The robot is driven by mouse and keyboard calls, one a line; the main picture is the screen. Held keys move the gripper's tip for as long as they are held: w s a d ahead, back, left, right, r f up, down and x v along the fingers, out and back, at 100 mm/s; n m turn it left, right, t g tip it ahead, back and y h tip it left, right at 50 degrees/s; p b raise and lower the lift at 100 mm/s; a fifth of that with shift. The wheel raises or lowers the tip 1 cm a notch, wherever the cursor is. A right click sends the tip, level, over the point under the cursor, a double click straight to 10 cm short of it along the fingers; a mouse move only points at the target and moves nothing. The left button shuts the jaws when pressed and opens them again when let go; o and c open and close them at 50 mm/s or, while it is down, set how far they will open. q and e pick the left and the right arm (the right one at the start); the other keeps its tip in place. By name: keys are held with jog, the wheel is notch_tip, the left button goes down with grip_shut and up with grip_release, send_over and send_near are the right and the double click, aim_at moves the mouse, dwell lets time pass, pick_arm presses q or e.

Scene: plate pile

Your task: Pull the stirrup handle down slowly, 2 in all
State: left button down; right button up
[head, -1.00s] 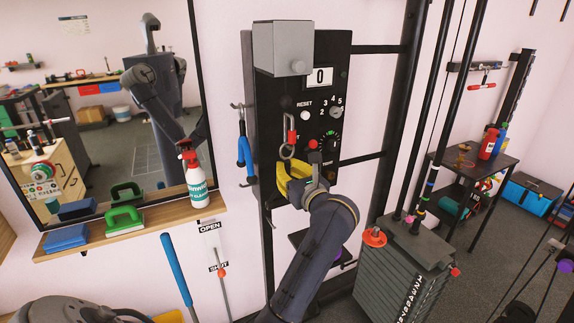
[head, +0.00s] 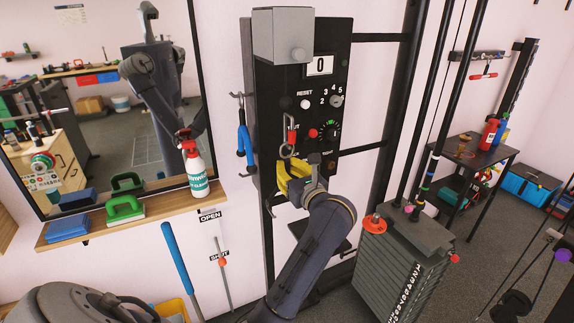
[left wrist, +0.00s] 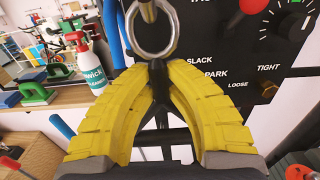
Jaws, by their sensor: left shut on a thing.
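My left gripper (head: 293,186) has ridged yellow fingers closed together just below a metal ring (head: 287,150). A red clip (head: 291,123) sits above the ring. In the left wrist view the yellow fingertips (left wrist: 156,66) meet right under the ring (left wrist: 152,28). The stirrup handle is mostly hidden by the fingers; dark parts show between them, and I cannot make out its full shape. The black panel (head: 341,85) behind has a counter (head: 320,66) reading 0. My right gripper is not in view.
A weight stack (head: 405,270) stands right of the panel. At left, a wooden shelf (head: 150,215) holds a spray bottle (head: 195,170), a green-handled block (head: 124,208) and a blue block (head: 68,229). A blue-handled tool (head: 245,140) hangs beside the panel.

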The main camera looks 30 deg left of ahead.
pick_arm(q)
jog(key=shift+f, duration=0.25)
jog(key=shift+f, duration=3)
jog(key=shift+r, duration=1.35)
